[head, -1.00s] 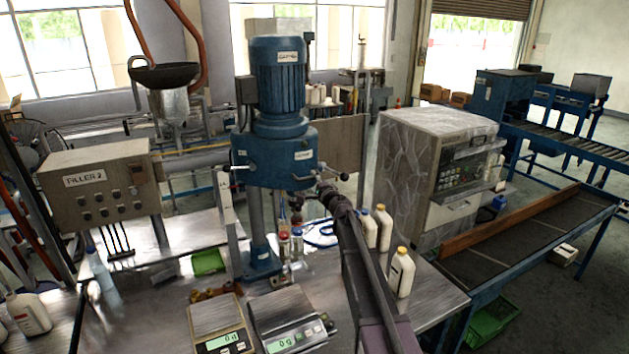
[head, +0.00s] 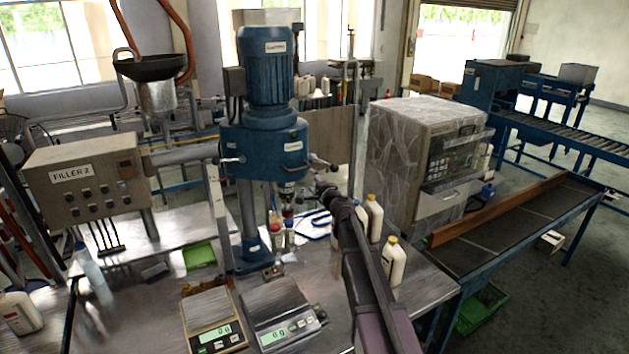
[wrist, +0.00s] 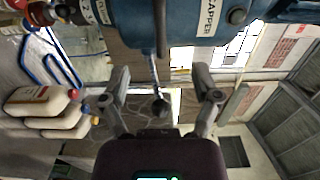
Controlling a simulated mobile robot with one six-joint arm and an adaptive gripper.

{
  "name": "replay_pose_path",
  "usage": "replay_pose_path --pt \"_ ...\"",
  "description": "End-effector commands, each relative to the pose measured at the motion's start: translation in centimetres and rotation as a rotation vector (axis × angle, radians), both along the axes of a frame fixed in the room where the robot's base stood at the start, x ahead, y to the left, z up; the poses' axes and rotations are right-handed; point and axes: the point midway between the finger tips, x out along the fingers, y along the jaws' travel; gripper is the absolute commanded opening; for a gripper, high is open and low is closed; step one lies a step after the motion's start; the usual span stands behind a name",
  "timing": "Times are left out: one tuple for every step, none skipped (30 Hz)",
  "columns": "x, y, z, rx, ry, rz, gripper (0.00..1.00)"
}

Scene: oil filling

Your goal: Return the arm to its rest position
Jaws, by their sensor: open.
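My gripper (wrist: 163,92) is open in the wrist view, its two fingers apart on either side of a thin lever with a dark round knob (wrist: 160,107). I cannot tell whether either finger touches it. The lever belongs to the blue capper machine (head: 265,150), which also fills the top of the wrist view. In the head view my arm reaches up from the lower right, and its end is beside the capper's right-hand levers (head: 322,163). The fingertips are too small to make out there.
Two scales (head: 212,318) sit at the table's front. Small bottles (head: 283,235) stand by the capper's column. A wrapped cabinet (head: 400,165) and a conveyor (head: 500,225) are to the right.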

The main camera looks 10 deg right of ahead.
Motion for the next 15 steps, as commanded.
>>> replay_pose_path --pt "0.0 0.0 0.0 0.000 0.000 0.000 0.80" --pt "0.0 0.0 0.0 0.000 0.000 0.000 0.80" --pt "0.0 0.0 0.0 0.000 0.000 0.000 0.80" --pt "0.0 0.0 0.0 0.000 0.000 0.000 0.80" --pt "0.0 0.0 0.0 -0.001 0.000 0.001 0.80" --pt "-0.1 0.1 -0.1 -0.005 0.000 0.004 0.80" --pt "-0.3 0.2 -0.3 -0.010 0.001 0.009 0.80" --pt "-0.4 0.4 -0.4 -0.017 0.002 0.015 0.80" --pt "-0.7 0.6 -0.7 -0.030 0.003 0.026 0.80" --pt "-1.0 0.9 -0.9 -0.044 0.005 0.035 0.80" --pt "-1.4 1.2 -1.2 -0.058 0.006 0.048 0.80" --pt "-1.9 1.6 -1.7 -0.082 0.009 0.067 0.80" --pt "-2.4 2.0 -2.2 -0.104 0.013 0.084 0.80" --pt "-2.9 2.4 -2.6 -0.126 0.017 0.103 0.80" --pt "-3.7 3.0 -3.4 -0.162 0.023 0.132 0.80"
